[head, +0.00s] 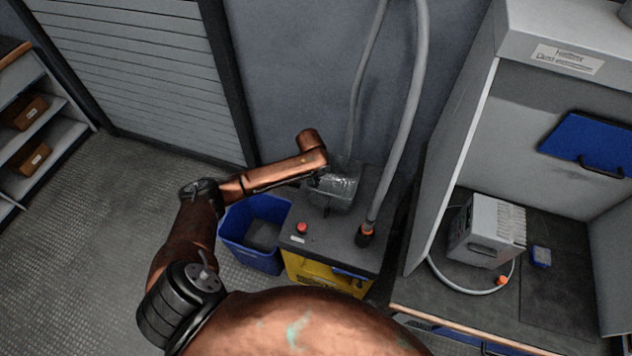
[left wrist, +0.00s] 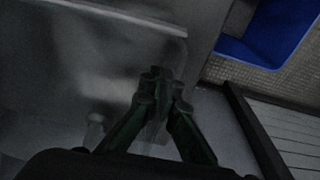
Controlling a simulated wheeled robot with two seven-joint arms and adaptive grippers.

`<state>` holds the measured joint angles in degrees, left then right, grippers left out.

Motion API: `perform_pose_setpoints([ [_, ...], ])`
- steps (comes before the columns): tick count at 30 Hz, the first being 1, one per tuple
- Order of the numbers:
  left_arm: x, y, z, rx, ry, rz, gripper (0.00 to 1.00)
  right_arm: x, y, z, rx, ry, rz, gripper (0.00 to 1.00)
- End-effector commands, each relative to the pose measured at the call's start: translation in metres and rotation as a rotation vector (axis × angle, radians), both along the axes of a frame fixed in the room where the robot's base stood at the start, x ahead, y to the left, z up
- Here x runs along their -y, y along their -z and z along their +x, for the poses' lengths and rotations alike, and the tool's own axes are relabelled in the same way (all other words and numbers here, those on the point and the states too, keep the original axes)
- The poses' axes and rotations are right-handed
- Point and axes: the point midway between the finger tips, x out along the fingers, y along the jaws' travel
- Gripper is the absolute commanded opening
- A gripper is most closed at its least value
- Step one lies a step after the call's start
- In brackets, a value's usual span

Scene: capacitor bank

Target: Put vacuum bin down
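The vacuum bin (head: 335,188) is a clear, see-through container at the top of the yellow and grey vacuum unit (head: 318,235) in the head view. My left gripper (head: 318,180) is at its near left side. In the left wrist view the bin (left wrist: 85,55) fills the left and middle. The fingers of my left gripper (left wrist: 160,90) are close together, shut on a thin part of the bin. Which part is hard to see in the dark. I cannot tell whether the bin touches the unit's top. My right gripper is not in view.
A blue open bin (head: 255,235) stands on the floor left of the unit. A workbench (head: 560,300) with a grey device (head: 487,232) is at right. Floor at left is clear.

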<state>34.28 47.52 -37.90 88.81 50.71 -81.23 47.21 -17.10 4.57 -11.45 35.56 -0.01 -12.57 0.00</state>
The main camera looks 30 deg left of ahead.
Motion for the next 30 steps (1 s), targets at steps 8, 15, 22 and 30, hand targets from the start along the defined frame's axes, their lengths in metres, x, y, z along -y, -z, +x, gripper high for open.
perform_pose_setpoints([
  [8,0.000,0.000,0.001,0.002,0.000,-0.001,0.00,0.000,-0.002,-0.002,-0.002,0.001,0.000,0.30],
  [15,0.000,0.001,0.000,0.001,0.000,0.000,0.17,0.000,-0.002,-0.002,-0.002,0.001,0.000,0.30],
  [22,0.000,0.001,0.000,0.001,0.000,-0.001,0.22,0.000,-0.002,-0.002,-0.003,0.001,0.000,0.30],
  [30,0.001,-0.015,-0.001,0.004,0.001,-0.002,0.22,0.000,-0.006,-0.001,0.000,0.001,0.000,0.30],
])
